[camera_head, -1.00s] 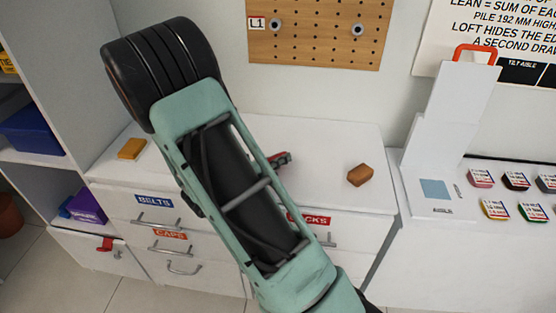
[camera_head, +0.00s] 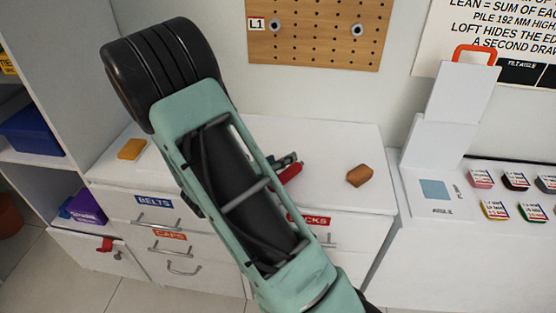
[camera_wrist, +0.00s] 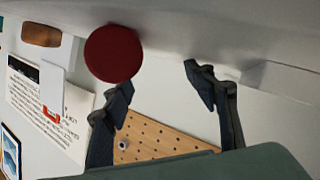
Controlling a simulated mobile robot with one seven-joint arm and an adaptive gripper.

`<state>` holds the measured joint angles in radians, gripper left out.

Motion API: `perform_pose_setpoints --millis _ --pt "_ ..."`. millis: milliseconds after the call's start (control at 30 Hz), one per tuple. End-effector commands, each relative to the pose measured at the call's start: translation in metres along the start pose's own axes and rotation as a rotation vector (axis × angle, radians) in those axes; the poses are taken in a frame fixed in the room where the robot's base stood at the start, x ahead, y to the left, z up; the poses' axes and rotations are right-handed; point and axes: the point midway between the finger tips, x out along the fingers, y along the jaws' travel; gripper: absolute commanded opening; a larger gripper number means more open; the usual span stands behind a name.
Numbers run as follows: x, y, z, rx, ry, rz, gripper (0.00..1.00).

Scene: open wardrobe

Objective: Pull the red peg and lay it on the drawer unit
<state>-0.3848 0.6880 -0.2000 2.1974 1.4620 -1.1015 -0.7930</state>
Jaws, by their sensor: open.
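The red peg (camera_head: 290,173) shows in the head view as a short red cylinder at the top of the drawer unit (camera_head: 335,150), just right of my arm. In the wrist view its round dark-red end (camera_wrist: 113,53) faces the camera, beside the left fingertip and not between the fingers. It appears to lie on the white top; the contact is not clear. My gripper (camera_wrist: 160,78) is open, with nothing between its fingers. In the head view only a bit of the gripper (camera_head: 286,160) shows, just behind the peg. My arm hides part of the unit.
A brown block (camera_head: 360,175) lies right of the peg, and a yellow block (camera_head: 131,149) lies at the unit's left. A pegboard (camera_head: 318,35) hangs behind. A white stand (camera_head: 452,105) is at the right. A red fitting (camera_head: 106,243) sits on the lower-left door.

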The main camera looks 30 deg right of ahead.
Motion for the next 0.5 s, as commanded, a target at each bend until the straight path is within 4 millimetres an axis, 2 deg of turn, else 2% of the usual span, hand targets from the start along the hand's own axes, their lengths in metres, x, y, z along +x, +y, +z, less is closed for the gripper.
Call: perform_pose_setpoints --millis 267,500 --pt "-0.001 0.0 0.001 -0.002 -0.002 -0.002 0.54" --pt "-0.012 0.005 -0.01 -0.002 -0.001 -0.003 0.54"
